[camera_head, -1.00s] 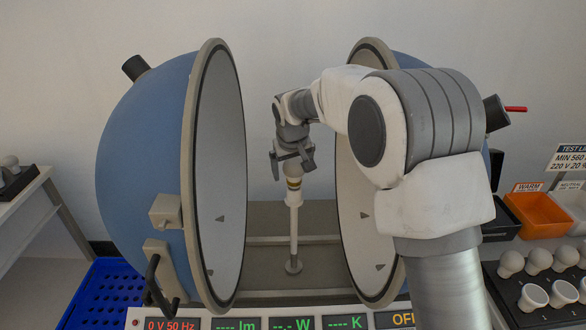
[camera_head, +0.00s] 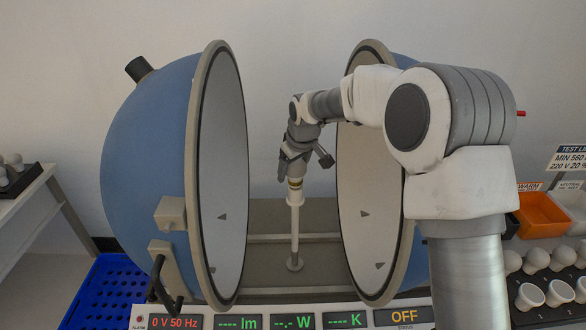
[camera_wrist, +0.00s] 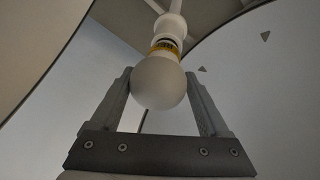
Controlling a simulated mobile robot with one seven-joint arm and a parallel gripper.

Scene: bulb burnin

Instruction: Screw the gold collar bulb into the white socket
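The gold collar bulb has a round white globe (camera_wrist: 158,82) and a gold band (camera_wrist: 164,50) in the wrist view. It stands on top of the white socket (camera_wrist: 171,27), in line with it. A narrow strip of metal shows between band and socket; how deep the base sits I cannot tell. My gripper (camera_wrist: 159,78) has one finger against each side of the globe. In the head view my gripper (camera_head: 289,165) points down over the socket (camera_head: 295,198), on its slim white post. The gold band shows below the fingers, and the globe is mostly hidden by them.
The open blue sphere's left half (camera_head: 150,170) and right half (camera_head: 366,180) stand either side of my gripper. A display panel (camera_head: 250,321) runs along the front. An orange bin (camera_head: 541,214) and a rack of white bulbs (camera_head: 530,295) are at the right.

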